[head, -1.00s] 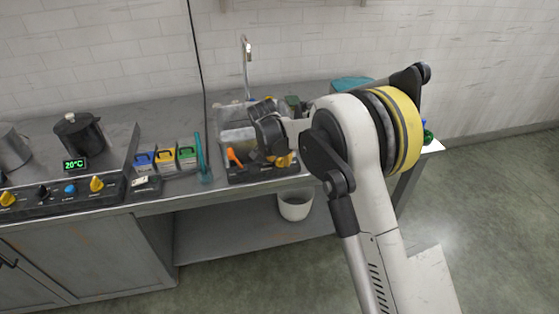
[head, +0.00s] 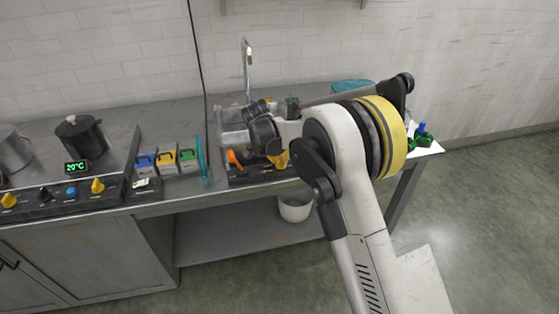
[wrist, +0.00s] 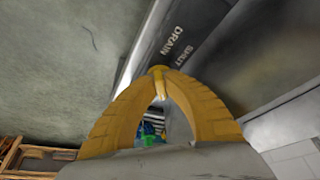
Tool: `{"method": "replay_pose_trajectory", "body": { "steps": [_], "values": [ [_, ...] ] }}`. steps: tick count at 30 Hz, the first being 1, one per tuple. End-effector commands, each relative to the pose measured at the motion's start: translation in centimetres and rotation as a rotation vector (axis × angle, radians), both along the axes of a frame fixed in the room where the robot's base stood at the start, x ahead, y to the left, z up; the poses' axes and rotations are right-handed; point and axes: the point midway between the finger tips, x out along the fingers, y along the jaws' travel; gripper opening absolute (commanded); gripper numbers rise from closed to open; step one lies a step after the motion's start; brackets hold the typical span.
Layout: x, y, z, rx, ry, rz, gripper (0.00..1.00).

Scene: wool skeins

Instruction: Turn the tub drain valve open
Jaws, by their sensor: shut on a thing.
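The clear tub (head: 232,137) stands in the sink area of the counter, partly behind my arm. A dark panel (head: 240,177) runs along its front, with an orange handle (head: 233,157) at its left part. My gripper (head: 281,160) is at the right part of this panel. In the wrist view its yellow fingers (wrist: 160,72) meet at their tips around a small yellow-orange lever (wrist: 161,92), seemingly the drain valve handle. The words DRAIN and SHUT are on the dark panel (wrist: 190,38) beside the fingertips. The valve's body is hidden, and its exact angle cannot be told.
A tall faucet (head: 247,65) rises behind the tub. Blue, yellow and green boxes (head: 167,161) and a teal stick (head: 202,158) stand left of it. A pot (head: 82,137) stands further left. A white bucket (head: 295,208) sits on the shelf below.

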Motion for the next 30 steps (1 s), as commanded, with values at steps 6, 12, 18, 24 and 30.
{"method": "replay_pose_trajectory", "body": {
  "steps": [6, 12, 18, 24, 30],
  "values": [
    [0.1, 0.17, 0.04, -0.001, 0.001, -0.143, 0.0],
    [0.19, 0.2, 0.04, -0.001, 0.001, -0.246, 0.0],
    [0.22, 0.22, -0.03, -0.001, 0.001, -0.3, 0.0],
    [0.21, 0.22, -0.04, 0.0, 0.001, -0.314, 0.0],
    [0.21, 0.21, -0.04, -0.001, 0.001, -0.313, 0.0]
  ]
}}
